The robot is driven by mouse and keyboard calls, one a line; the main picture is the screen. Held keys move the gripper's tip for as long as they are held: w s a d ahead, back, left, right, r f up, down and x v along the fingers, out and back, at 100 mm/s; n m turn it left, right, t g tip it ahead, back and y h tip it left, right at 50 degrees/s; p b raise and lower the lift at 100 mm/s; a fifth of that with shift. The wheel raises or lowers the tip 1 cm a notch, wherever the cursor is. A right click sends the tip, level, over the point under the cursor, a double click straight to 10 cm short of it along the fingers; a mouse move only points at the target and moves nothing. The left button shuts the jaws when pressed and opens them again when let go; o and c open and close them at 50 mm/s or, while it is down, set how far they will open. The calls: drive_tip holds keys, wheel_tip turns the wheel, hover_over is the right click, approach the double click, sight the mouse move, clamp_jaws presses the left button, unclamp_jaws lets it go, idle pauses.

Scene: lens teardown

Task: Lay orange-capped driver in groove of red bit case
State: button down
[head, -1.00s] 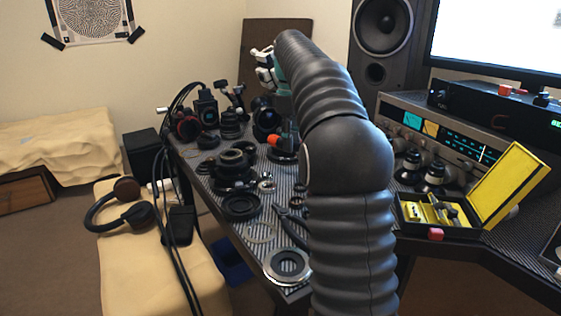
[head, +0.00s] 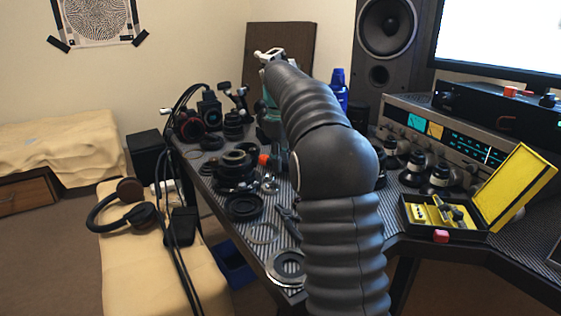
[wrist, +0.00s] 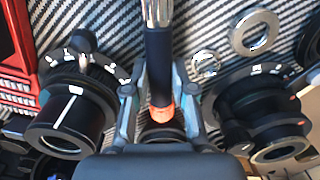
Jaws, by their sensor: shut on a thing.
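The orange-capped driver (wrist: 157,50) is held between the fingers of my gripper (wrist: 160,92) in the wrist view. Its dark handle lies along the view, with the shiny metal part at the top edge and the orange cap toward my palm. In the head view the orange cap (head: 263,159) shows beside my arm; the gripper itself is mostly hidden there. A red case (wrist: 14,88) with slots, apparently the bit case, is cut off at the upper left of the wrist view, apart from the driver. Its groove cannot be made out. My arm may hide it in the head view.
Lens barrels (wrist: 68,120) and a second lens group (wrist: 268,115) flank my gripper on the striped mat. A loose metal ring (wrist: 254,31) lies at upper right. A yellow-lined case (head: 470,236) stands open at right, and a blue bottle (head: 338,88) stands behind my arm.

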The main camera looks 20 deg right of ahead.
drive_tip(key=shift+f, duration=0.15)
drive_tip(key=c, duration=1.2)
unclamp_jaws()
